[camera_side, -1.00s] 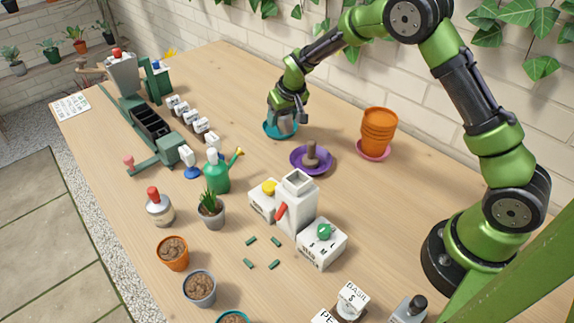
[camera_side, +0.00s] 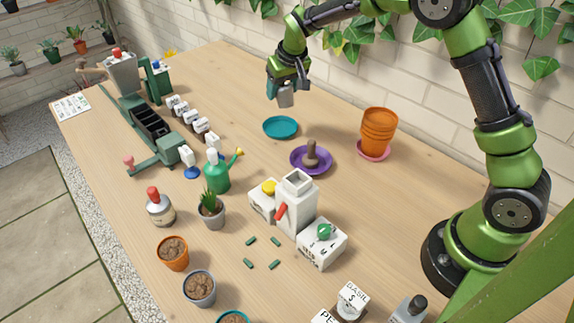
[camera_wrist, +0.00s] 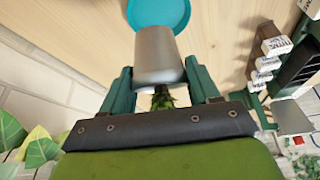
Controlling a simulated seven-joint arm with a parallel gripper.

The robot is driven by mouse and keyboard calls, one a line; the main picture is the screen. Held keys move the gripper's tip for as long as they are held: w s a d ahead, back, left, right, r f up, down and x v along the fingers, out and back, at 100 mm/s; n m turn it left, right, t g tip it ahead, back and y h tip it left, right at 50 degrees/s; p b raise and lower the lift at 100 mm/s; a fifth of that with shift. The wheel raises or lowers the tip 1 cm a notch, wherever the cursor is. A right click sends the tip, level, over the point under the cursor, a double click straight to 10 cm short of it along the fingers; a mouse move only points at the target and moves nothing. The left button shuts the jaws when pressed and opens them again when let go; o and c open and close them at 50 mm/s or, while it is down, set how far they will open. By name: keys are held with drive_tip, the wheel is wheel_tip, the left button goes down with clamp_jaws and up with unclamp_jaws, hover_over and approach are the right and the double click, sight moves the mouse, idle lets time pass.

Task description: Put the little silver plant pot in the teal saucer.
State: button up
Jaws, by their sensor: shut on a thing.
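The little silver plant pot (camera_wrist: 157,55) is held between my gripper's (camera_wrist: 160,80) two teal fingers, with green leaves just at its near end. In the side view the grey pot (camera_side: 287,98) hangs below my gripper (camera_side: 286,90), in the air above the table. The teal saucer (camera_side: 281,127) lies flat and empty on the wooden table, below the pot and apart from it. In the wrist view the saucer (camera_wrist: 158,12) shows beyond the pot, which overlaps its near edge.
A purple saucer (camera_side: 297,164) with a brown object stands to the right of the teal saucer, and stacked terracotta pots (camera_side: 378,132) farther right. The table around the teal saucer is clear.

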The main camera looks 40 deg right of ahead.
drive_tip(key=d, duration=0.1)
drive_tip(key=d+r, duration=0.1)
drive_tip(key=d, duration=0.1)
drive_tip(key=shift+s+m, duration=0.2)
drive_tip(key=shift+m, duration=0.1)
drive_tip(key=s+d+f+t, duration=0.1)
drive_tip(key=d+f, duration=0.2)
drive_tip(key=a+r+n+y, duration=0.1)
drive_tip(key=n, duration=0.1)
drive_tip(key=w+a+n+t+y, duration=0.1)
drive_tip(key=a+n, duration=0.1)
drive_tip(key=w+a+r+n+t+y, duration=0.1)
drive_tip(key=a+n, duration=0.1)
drive_tip(key=shift+a+r, duration=0.2)
drive_tip(key=shift+r, duration=0.1)
drive_tip(key=shift+w+a+r+n+t+y, duration=0.15)
drive_tip(key=shift+w+n+t+y, duration=0.1)
drive_tip(key=shift+n+t+y, duration=0.15)
hover_over(281, 130)
wheel_tip(281, 130, down, 10)
drive_tip(key=shift+w, duration=0.1)
drive_tip(key=o, duration=1.2)
